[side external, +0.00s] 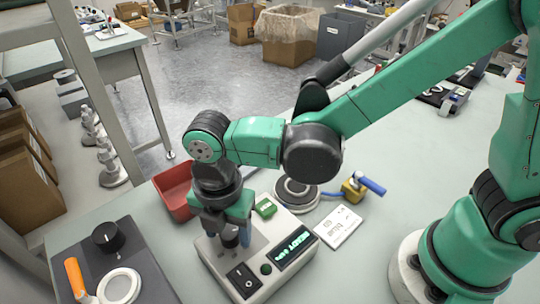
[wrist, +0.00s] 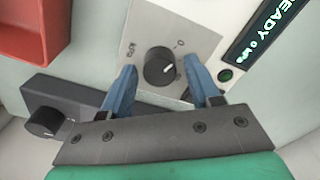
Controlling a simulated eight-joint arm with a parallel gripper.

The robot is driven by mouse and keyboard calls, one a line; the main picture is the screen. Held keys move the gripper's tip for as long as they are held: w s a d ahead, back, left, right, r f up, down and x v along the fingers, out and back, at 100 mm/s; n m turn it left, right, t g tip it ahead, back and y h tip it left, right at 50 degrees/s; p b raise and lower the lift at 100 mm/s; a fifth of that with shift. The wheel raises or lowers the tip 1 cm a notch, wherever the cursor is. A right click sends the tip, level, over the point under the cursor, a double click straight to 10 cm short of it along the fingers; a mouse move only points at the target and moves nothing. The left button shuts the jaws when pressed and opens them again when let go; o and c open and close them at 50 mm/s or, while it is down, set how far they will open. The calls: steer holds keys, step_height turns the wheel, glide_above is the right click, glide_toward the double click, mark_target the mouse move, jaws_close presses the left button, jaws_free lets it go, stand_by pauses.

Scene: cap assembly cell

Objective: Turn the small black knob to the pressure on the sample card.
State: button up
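The small black knob (wrist: 158,66) sits on a light square plate on the control box (side external: 215,262), its white pointer line toward the upper right in the wrist view. My gripper (wrist: 160,71) is open, its blue fingers on either side of the knob with a visible gap at each side. In the side view my gripper (side external: 238,239) points down over the box and partly hides the knob. The sample card (side external: 339,226) lies flat on the table right of the box; its print is too small to read.
The box has a lit display (side external: 293,247) showing "READY", a green button (wrist: 225,76) and a rocker switch (side external: 243,279). A larger black knob (side external: 107,237) is on a dark unit at left. A red bin (side external: 172,193) and a yellow valve with blue handle (side external: 354,188) stand nearby.

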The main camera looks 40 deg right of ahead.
jaws_close()
